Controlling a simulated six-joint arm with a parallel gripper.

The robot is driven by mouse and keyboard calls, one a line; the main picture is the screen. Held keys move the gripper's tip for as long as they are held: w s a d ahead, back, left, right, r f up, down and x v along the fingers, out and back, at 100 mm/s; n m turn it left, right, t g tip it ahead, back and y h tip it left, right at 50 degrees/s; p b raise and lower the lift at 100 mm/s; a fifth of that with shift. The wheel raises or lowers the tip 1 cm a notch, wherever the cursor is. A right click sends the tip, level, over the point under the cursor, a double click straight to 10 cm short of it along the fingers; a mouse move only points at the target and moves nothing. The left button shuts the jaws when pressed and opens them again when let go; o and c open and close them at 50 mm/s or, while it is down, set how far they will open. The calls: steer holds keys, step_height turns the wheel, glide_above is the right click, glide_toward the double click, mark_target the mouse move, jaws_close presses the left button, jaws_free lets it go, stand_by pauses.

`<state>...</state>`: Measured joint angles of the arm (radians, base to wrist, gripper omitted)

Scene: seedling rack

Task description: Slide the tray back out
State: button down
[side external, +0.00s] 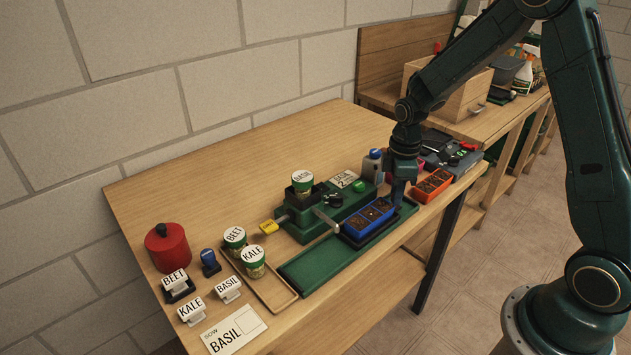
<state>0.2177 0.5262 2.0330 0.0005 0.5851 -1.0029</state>
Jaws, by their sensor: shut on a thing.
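The blue seedling tray (351,233) has dark soil in its cells and sits on the green slide track (318,265), at the track's right part, beside the green seeding machine (300,225). My gripper (398,200) is at the tray's right end, low over the bench, and is shut on that end. The fingertips are small and partly hidden, so the exact contact is hard to see. The left part of the green track is bare. A BASIL cup (302,181) stands on top of the machine, and a grey lever (327,220) sticks out of its front.
An orange-red tray (432,186) with soil lies just right of my gripper. BEET (234,239) and KALE (253,261) cups stand in a wooden holder left of the track. Name labels, a red pot (168,248) and a "SOW BASIL" card (233,331) are at front left. The back-left bench is clear.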

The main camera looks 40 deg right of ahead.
steer(key=shift+w+d, duration=0.1)
steer(key=shift+d, duration=1.4)
steer(key=c, duration=1.6)
jaws_free()
steer(key=shift+o, duration=0.2)
steer(key=shift+a+r, duration=0.1)
steer(key=shift+r, duration=0.05)
step_height(320, 180, up, 14)
steer(key=shift+f, duration=0.2)
